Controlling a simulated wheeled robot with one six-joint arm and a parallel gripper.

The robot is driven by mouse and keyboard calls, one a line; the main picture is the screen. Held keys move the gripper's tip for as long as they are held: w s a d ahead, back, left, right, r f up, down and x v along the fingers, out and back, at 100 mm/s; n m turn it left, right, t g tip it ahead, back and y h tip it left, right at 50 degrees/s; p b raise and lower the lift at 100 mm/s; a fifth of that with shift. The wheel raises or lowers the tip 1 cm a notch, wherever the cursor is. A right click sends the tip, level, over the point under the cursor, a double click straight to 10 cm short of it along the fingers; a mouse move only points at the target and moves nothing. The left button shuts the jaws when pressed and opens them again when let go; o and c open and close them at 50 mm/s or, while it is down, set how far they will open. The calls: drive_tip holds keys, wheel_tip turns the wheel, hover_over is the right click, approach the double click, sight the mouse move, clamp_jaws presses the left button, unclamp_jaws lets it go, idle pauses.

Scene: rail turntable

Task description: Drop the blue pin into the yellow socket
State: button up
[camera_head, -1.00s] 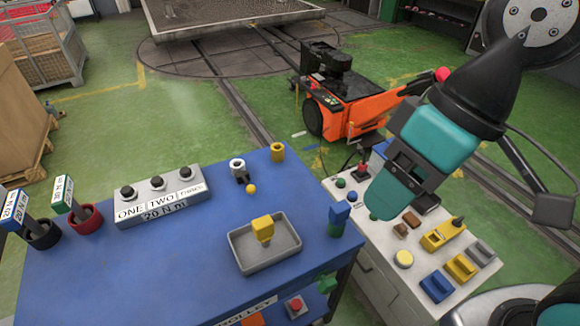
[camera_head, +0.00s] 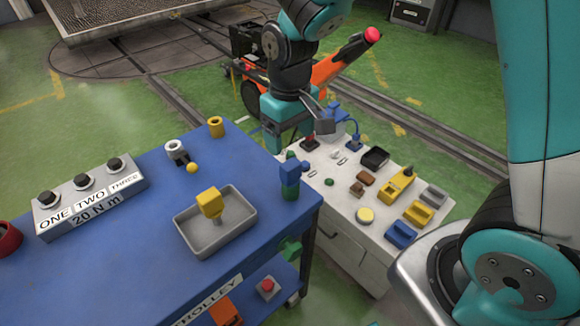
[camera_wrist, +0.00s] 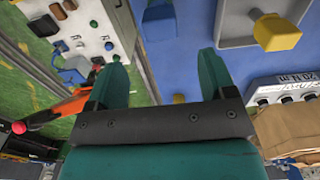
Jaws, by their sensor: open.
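In the wrist view, what looks like the blue pin (camera_wrist: 160,28) shows at the top, between the lines of my fingers. The yellow socket (camera_head: 216,128) is a small ring at the table's far edge, left of the pin. My gripper (camera_head: 288,136) is open and empty, beyond the blue pin near the gap between the table and the white cabinet. Its two teal fingers (camera_wrist: 163,75) stand wide apart in the wrist view.
A grey tray (camera_head: 240,232) holds a yellow pin (camera_head: 209,202). A button box (camera_head: 90,195) stands left. The white cabinet (camera_head: 340,215) carries several blocks. An orange vehicle (camera_head: 332,72) is behind.

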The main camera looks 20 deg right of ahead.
sight(290, 163)
wheel_tip(290, 163, down, 11)
drive_tip(key=shift+r, duration=0.1)
idle(0.3)
drive_tip(key=c, duration=1.1)
drive_tip(key=shift+o, duration=0.9)
drive_tip(key=shift+c, duration=0.9)
